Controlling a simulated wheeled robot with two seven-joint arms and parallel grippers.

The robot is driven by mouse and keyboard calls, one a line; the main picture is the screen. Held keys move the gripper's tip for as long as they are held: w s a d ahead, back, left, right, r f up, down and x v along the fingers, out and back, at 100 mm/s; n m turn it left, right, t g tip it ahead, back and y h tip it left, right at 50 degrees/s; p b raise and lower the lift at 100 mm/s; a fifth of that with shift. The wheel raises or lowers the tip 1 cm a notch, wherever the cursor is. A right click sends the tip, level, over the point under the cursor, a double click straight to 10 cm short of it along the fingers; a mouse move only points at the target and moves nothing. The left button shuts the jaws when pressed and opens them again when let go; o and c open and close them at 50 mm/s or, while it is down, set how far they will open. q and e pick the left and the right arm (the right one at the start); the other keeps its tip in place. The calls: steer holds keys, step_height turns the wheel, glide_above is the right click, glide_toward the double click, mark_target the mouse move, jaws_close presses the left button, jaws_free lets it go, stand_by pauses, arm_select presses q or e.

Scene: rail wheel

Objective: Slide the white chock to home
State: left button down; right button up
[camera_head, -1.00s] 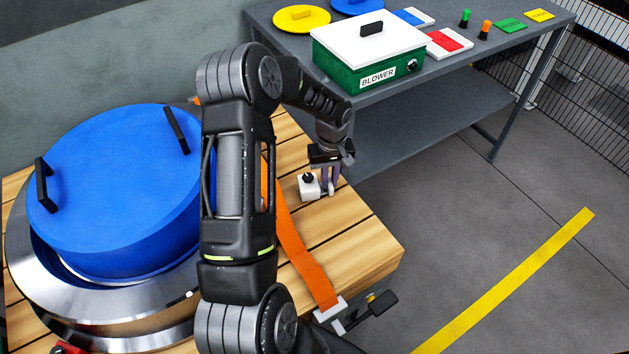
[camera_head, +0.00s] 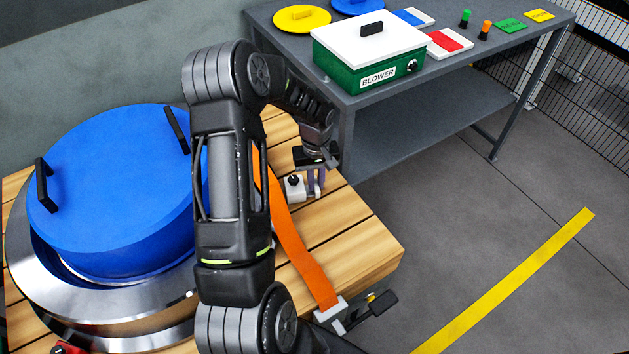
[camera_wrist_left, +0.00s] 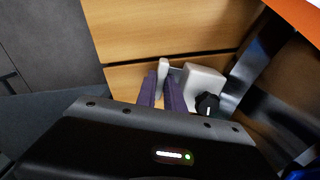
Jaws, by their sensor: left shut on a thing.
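The white chock (camera_head: 294,189) sits on the wooden pallet (camera_head: 337,239), close beside the orange strap; a black knob shows on it. My left gripper (camera_head: 315,190) is at the chock's right side, fingers pointing down. In the left wrist view the purple fingers (camera_wrist_left: 162,88) are shut on a small white upright handle, and the chock's white block (camera_wrist_left: 202,86) with its black knob stands just right of them. My right gripper is not in view. What lies behind my left arm is hidden.
The orange strap (camera_head: 298,250) runs over the pallet to a buckle at its front edge. A large blue-covered wheel (camera_head: 115,190) stands left. A grey table (camera_head: 440,100) with a green blower box (camera_head: 365,66) stands behind.

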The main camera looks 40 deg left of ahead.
arm_select(q)
steer(key=shift+s+a, duration=0.15)
stand_by(0.3)
steer(key=shift+s+a, duration=0.15)
steer(key=shift+s, duration=0.1)
steer(key=c, duration=1.2)
jaws_free()
steer(key=shift+c, duration=0.2)
steer(key=shift+r, duration=0.15)
steer(key=shift+r+p, duration=1.6)
steer(key=shift+r, duration=1.25)
